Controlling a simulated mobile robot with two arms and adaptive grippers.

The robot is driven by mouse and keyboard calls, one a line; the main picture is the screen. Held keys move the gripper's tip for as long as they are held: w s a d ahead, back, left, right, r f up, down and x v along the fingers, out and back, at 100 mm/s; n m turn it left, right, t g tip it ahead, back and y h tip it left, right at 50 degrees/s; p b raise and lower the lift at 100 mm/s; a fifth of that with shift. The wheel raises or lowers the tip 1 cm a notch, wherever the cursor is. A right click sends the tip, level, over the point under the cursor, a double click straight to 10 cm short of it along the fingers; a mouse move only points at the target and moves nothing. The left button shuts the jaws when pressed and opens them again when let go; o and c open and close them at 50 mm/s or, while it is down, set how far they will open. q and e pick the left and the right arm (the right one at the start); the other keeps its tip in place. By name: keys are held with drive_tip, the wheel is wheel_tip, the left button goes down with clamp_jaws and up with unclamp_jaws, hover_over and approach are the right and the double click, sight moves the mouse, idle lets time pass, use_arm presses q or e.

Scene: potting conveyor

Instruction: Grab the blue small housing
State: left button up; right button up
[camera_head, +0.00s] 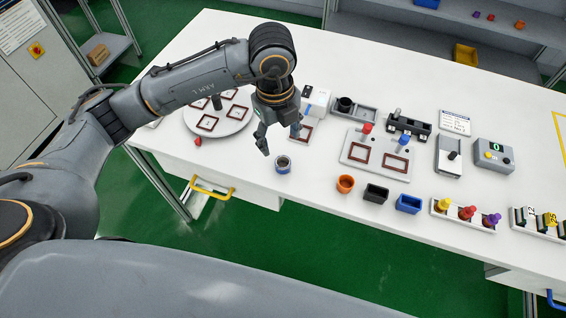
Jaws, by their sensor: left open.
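A blue rectangular housing (408,205) stands farther right along the front edge. Beside it are a black rectangular housing (376,194) and an orange round one (345,184). My right gripper is out of view.
Left of my gripper is a round white turntable (237,122) with dark red frames. A white fixture plate (377,148) with red and blue knobs lies right. A rack (462,219) of coloured plugs and a grey control box (493,153) stand farther right. The back middle of the white table (400,78) is clear.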

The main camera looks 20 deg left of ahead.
use_arm(q)
hover_over(283, 167)
drive_tip(key=f, duration=0.4)
drive_tip(key=shift+s+a+f+p, duration=0.1)
drive_tip(key=shift+s+f+p, duration=0.2)
drive_tip(key=shift+s+f, duration=0.1)
drive_tip(key=shift+w+f+p, duration=0.15)
drive_tip(key=shift+f+p, duration=0.35)
drive_tip(key=shift+f, duration=0.8)
drive_tip(key=shift+w+f+p, duration=0.15)
drive_tip(key=shift+f+p, duration=0.3)
drive_tip(key=shift+f, duration=0.85)
drive_tip(key=c, duration=0.9)
